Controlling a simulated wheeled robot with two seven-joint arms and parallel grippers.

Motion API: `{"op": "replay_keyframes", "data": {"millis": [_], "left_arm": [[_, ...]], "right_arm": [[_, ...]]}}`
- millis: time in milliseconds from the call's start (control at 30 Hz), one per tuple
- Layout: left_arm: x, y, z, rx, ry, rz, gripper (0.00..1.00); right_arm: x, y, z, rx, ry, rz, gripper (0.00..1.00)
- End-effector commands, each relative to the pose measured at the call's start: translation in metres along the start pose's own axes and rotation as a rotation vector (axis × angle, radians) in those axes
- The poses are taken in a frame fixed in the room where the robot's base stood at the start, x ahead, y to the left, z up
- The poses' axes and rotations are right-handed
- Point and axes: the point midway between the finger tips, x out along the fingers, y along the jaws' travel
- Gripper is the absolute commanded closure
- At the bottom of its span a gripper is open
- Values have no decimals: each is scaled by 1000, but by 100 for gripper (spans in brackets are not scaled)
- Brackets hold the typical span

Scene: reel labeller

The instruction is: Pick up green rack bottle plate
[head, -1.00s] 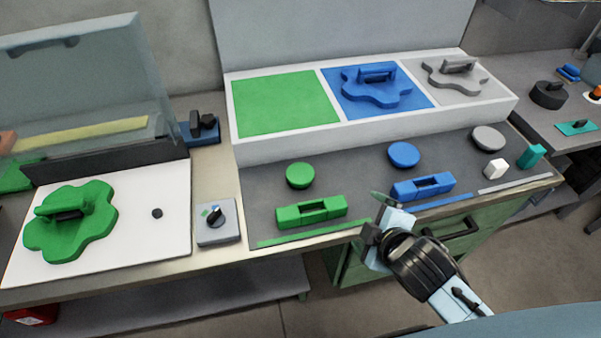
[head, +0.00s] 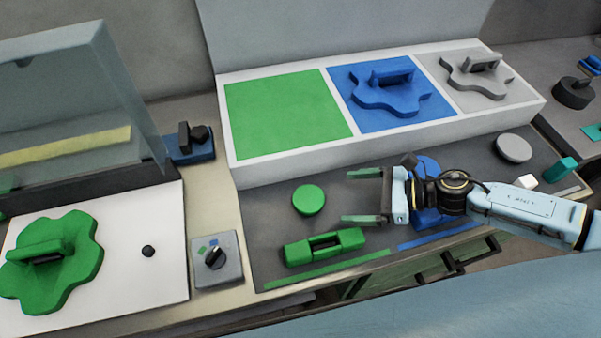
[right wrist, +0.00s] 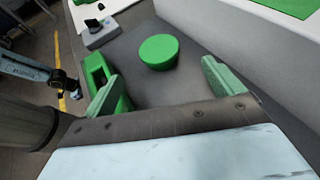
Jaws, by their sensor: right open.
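A green disc (head: 308,200) lies on the dark mat. A green slotted block (head: 324,247) lies just in front of it. A lobed green plate with a bar handle (head: 52,258) lies on the white board at the far left. I cannot tell which green piece the task names. My right gripper (head: 362,196) is open and empty, right of the disc, fingers pointing left towards it. In the right wrist view, the disc (right wrist: 159,52) shows ahead between the fingers, apart from both; the slotted block (right wrist: 103,80) is partly hidden behind the left finger. My left arm shows there, its gripper unclear.
A white tray (head: 224,130) behind the mat has a bare green panel (head: 287,113), and blue and grey panels carrying lobed plates. A blue disc (head: 427,166) is partly behind my right gripper. A grey knob box (head: 217,262) stands left of the mat.

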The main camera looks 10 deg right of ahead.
Motion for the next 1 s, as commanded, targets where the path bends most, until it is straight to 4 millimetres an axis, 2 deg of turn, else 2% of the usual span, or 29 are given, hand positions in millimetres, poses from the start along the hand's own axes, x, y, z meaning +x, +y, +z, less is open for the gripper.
{"op": "replay_keyframes", "data": {"millis": [67,133,333,467,567,700,833,1000], "left_arm": [[0,-3,-18,0,26,-4,64],[-2,-3,-19,0,28,-4,64],[-11,4,26,0,-41,6,64],[-15,6,39,0,-62,8,64],[-15,6,37,0,-58,8,64],[-15,4,21,0,-35,5,64],[-16,2,6,0,-9,3,64],[-17,2,6,0,-10,3,64]], "right_arm": [[1,2,-2,-8,5,9,7],[8,1,-1,-10,3,10,7],[46,1,1,-9,0,10,7],[67,2,0,-9,2,10,7],[76,2,-1,-9,3,9,7],[85,2,-2,-8,4,9,7],[105,2,0,-9,1,10,7],[128,3,-1,-7,3,9,7]]}}
